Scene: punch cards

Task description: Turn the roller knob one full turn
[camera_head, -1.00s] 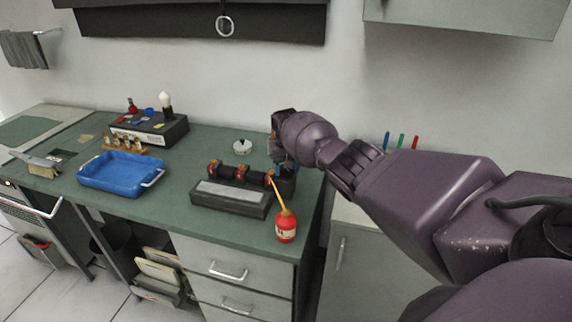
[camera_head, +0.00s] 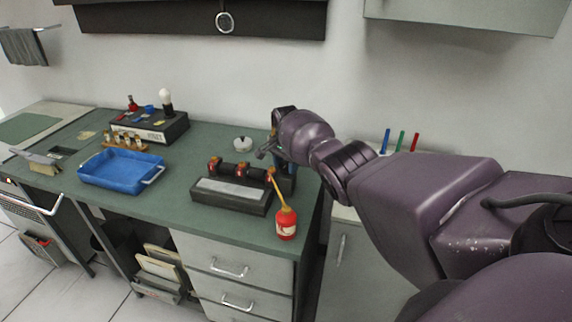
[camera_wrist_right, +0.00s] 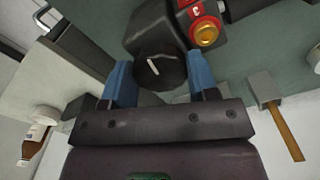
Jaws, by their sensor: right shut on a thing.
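The roller unit (camera_head: 231,195) stands near the right end of the green bench, with dark rollers and red-orange ends on a dark base. Its knob is hidden behind the unit and my arm in the head view. In the right wrist view the roller knob (camera_wrist_right: 159,72) is a black disc with a white line, tilted in the picture. My right gripper (camera_wrist_right: 160,76) has its blue fingers on both sides of the knob and is shut on it. In the head view my right gripper (camera_head: 277,153) is at the unit's right end. My left gripper is not in view.
A red oil can (camera_head: 286,223) with a yellow spout stands close in front of the unit's right side. A blue tray (camera_head: 104,180) and a box with a bulb (camera_head: 150,131) are further left. A small white round thing (camera_head: 242,144) lies behind the unit.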

